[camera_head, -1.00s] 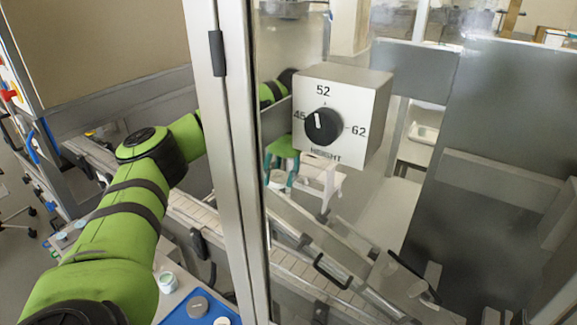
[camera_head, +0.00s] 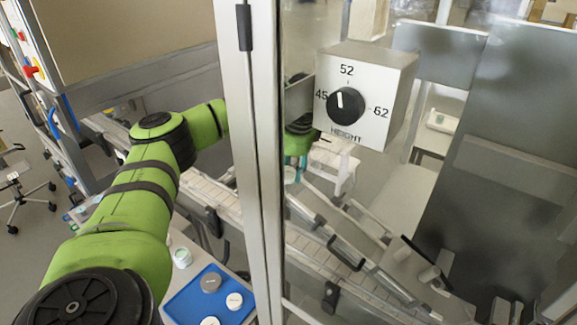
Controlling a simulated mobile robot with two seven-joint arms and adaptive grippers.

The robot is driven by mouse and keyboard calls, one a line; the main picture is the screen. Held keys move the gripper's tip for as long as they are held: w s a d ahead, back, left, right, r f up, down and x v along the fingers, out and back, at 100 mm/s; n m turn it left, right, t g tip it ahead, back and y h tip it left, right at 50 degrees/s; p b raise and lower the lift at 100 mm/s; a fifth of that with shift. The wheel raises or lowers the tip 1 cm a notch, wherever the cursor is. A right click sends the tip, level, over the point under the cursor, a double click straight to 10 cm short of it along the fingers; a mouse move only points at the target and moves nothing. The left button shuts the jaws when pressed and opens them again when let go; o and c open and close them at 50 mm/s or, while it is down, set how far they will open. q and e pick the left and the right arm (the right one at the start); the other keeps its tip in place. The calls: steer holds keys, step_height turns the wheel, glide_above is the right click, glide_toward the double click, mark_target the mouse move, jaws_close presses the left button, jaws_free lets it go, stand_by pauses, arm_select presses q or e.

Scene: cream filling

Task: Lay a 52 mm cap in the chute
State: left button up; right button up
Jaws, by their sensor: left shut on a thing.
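My left arm (camera_head: 155,190) passes behind the metal door post. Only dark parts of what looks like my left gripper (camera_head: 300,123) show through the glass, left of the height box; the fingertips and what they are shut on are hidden. A grey cap (camera_head: 211,282) and a white cap (camera_head: 234,301) lie on a blue tray (camera_head: 190,300) at the bottom, with another pale cap at its lower edge. A sloping metal channel (camera_head: 320,232), possibly the chute, runs down to the right behind the glass. My right gripper is out of view.
The height box (camera_head: 372,75) has a black knob (camera_head: 345,106), its white mark pointing a little left of 52. The metal post (camera_head: 258,160) and glass stand before the channel. A small jar (camera_head: 182,257) stands beside the tray. A white step stool (camera_head: 335,160) is behind.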

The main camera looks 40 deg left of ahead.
arm_select(q)
steer(key=o, duration=0.9)
steer(key=shift+c, duration=0.2)
steer(key=shift+r, duration=0.1)
steer(key=v, duration=1.1)
steer(key=shift+r, duration=0.4)
steer(key=shift+f, duration=0.1)
